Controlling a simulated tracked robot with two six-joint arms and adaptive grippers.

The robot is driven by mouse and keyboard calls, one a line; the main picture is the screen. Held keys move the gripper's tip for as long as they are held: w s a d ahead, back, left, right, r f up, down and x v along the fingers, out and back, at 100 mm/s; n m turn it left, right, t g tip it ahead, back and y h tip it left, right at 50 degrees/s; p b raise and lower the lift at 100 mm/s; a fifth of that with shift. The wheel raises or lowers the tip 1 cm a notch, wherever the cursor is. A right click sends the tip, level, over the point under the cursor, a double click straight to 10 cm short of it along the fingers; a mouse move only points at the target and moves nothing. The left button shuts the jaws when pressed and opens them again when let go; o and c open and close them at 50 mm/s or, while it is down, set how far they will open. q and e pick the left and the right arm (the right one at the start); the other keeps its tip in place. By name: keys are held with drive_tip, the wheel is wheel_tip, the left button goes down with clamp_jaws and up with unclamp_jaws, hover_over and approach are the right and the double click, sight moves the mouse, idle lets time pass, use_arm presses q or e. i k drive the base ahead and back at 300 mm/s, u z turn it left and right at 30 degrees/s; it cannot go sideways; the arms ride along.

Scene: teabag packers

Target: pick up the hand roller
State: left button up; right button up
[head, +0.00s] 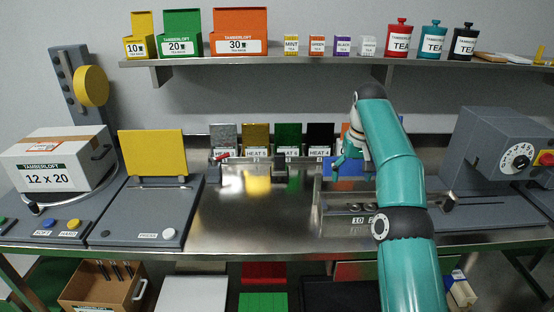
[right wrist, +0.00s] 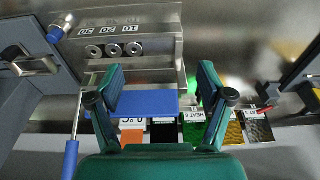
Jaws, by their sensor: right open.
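My right gripper (head: 348,158) is at the back of the steel bench. In the right wrist view it is open (right wrist: 160,78), with nothing between its pads. A tool with a blue handle (right wrist: 70,160) and a thin metal shaft lies left of the left finger in that view; it may be the hand roller. Its far end is partly hidden by the finger, and I cannot make out a roller head. A blue flat panel (right wrist: 145,104) shows below and between the fingers, and also in the head view (head: 342,169). My left gripper is not in view.
A steel fixture with several round holes (right wrist: 113,50) stands near the fingers. A grey machine with a dial (head: 495,150) is on the right. A yellow-panelled press (head: 152,153) and a TAMBERLOFT carton (head: 40,181) are on the left. The middle bench (head: 240,225) is clear.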

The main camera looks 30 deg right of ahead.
sight(279, 167)
drive_tip(key=i, duration=1.25)
drive_tip(key=u, duration=0.1)
